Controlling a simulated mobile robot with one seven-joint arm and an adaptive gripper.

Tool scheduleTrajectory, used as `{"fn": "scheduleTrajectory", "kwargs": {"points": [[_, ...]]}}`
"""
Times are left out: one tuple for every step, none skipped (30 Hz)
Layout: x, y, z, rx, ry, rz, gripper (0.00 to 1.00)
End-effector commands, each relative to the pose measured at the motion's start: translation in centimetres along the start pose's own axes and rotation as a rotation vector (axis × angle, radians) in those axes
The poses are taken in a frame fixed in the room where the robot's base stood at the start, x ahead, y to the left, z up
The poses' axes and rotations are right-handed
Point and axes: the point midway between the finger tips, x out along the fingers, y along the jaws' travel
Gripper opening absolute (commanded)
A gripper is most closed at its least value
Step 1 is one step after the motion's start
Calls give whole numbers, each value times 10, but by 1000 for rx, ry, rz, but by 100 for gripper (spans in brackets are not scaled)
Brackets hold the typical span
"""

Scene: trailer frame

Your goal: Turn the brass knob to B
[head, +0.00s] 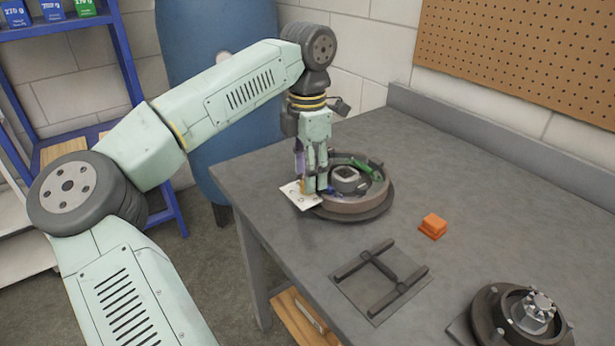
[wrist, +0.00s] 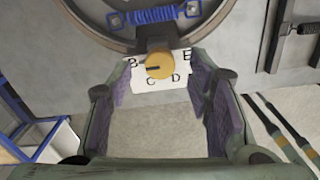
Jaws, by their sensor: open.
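The brass knob (wrist: 159,65) is at the front of a round drum assembly (head: 375,207) near the table's left edge. A white plate (wrist: 150,82) lies under it with the letters B, C, D and E showing; the plate also shows in the head view (head: 298,200). A dark mark on the knob points left, roughly towards B. My gripper (head: 315,188) points down over the plate. In the wrist view its fingers (wrist: 160,80) are apart on both sides of the knob, with gaps between. Contact cannot be seen. In the head view the fingers largely hide the knob.
An orange block (head: 433,226) lies right of the drum. A dark frame on a flat plate (head: 380,278) lies in front, and a hub assembly (head: 525,318) stands at front right. A blue barrel (head: 215,60) stands behind the table's left edge. Bare table lies between them.

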Motion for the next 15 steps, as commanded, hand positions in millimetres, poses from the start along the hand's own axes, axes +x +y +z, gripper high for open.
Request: {"fn": "scheduleTrajectory", "kwargs": {"points": [[-12, 1, 0, -2, 1, 4, 46], [-18, 0, 1, -2, 0, 5, 46], [-27, 0, 1, -2, -1, 4, 46], [-34, 0, 1, -1, 0, 4, 46], [-41, 0, 1, -2, 0, 5, 46], [-49, 0, 1, -1, -1, 4, 46], [-56, 0, 0, -1, 0, 3, 46], [-62, 0, 0, -2, 0, 3, 46], [-69, 0, 1, -2, -1, 3, 46], [-74, 0, 1, -2, -1, 4, 46], [-79, 0, 1, -1, 0, 3, 46], [-84, 0, 1, -1, 0, 2, 46], [-87, 0, 1, -1, 0, 2, 46], [-90, 0, 0, -1, 0, 2, 46], [-94, 0, 0, -1, 0, 1, 46]]}}
